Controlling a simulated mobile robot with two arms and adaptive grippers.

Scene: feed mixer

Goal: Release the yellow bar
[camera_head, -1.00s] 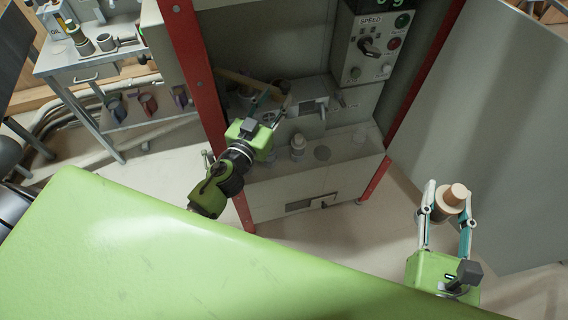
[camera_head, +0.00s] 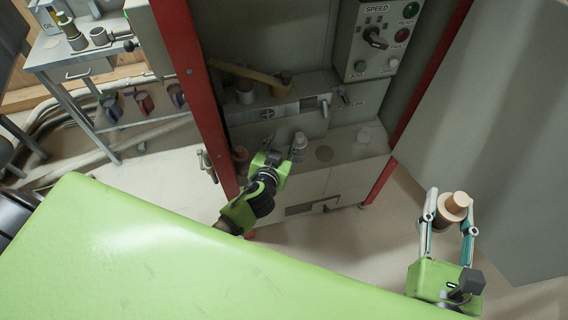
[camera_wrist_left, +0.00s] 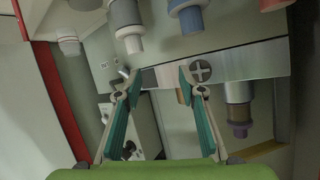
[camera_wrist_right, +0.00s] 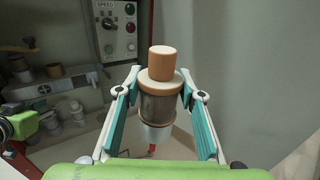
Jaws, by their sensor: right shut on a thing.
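The yellow bar (camera_head: 242,72) lies across the upper part of the machine bay, behind the left red post, beside a dark cylinder. My left gripper (camera_head: 287,142) is below and to the right of the bar, apart from it. In the left wrist view its fingers (camera_wrist_left: 158,76) are spread with nothing between them; a yellowish strip, probably the bar, shows at lower right (camera_wrist_left: 268,148). My right gripper (camera_head: 446,214) is shut on a metal cylinder with a tan top (camera_wrist_right: 158,102), held out to the right, away from the machine.
The machine's lower shelf (camera_head: 345,153) carries several small cylindrical parts. A speed control panel (camera_head: 378,40) is at upper right of the bay. Red posts (camera_head: 192,90) frame it. A grey panel (camera_head: 500,130) stands on the right. A side table (camera_head: 85,55) with parts is at upper left.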

